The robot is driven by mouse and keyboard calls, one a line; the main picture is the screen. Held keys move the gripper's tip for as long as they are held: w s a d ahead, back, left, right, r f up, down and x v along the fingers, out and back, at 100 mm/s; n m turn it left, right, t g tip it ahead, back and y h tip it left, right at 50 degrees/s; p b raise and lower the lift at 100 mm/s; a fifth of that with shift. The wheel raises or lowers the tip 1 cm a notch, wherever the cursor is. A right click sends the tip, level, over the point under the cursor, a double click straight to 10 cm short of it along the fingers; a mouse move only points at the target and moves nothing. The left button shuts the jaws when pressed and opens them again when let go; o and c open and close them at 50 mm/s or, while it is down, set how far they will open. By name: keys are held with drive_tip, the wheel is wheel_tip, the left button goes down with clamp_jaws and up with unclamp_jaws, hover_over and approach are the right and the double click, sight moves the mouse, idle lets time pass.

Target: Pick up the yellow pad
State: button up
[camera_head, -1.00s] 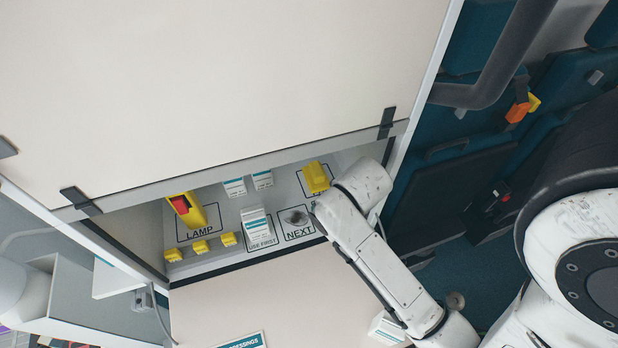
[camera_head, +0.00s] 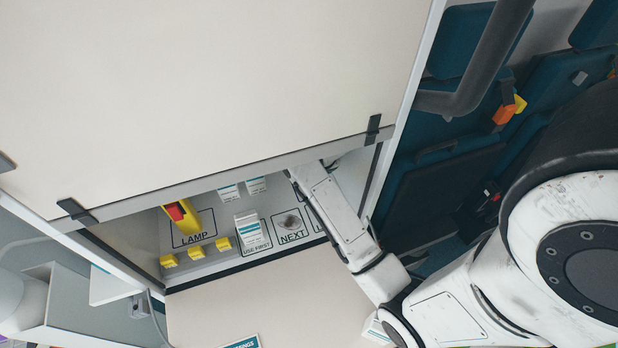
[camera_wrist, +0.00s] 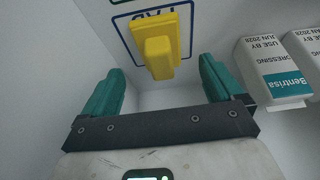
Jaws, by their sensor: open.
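The yellow pad (camera_wrist: 162,50) shows in the wrist view, over a blue outlined label partly reading "PAD". It lies ahead of my gripper (camera_wrist: 160,85), between the lines of its two teal fingers. The fingers stand apart with nothing between them, and the pad looks a little beyond their tips. In the head view the pad is hidden behind my arm and the cabinet edge, and my gripper is hidden too.
White dressing boxes (camera_wrist: 271,75) stand right of the fingers in the wrist view. The cabinet shelf also holds a yellow lamp (camera_head: 181,216), small yellow blocks (camera_head: 196,252) and a USE FIRST box (camera_head: 251,231). The raised panel (camera_head: 200,90) hangs above the opening.

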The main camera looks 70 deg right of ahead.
drive_tip(key=x, duration=0.5)
drive_tip(key=shift+w+d, duration=0.15)
drive_tip(key=c, duration=1.2)
drive_tip(key=shift+r, duration=0.55)
drive_tip(key=shift+v, duration=1.2)
drive_tip(key=s+a, duration=0.3)
drive_tip(key=a, duration=0.1)
drive_tip(key=s+a+b, duration=0.1)
drive_tip(key=s+a, duration=0.3)
drive_tip(key=s+a+b, duration=0.1)
drive_tip(key=s+a, duration=0.3)
drive_tip(key=shift+s+a+r, duration=0.1)
drive_tip(key=shift+s+a, duration=0.1)
drive_tip(key=shift+a, duration=0.2)
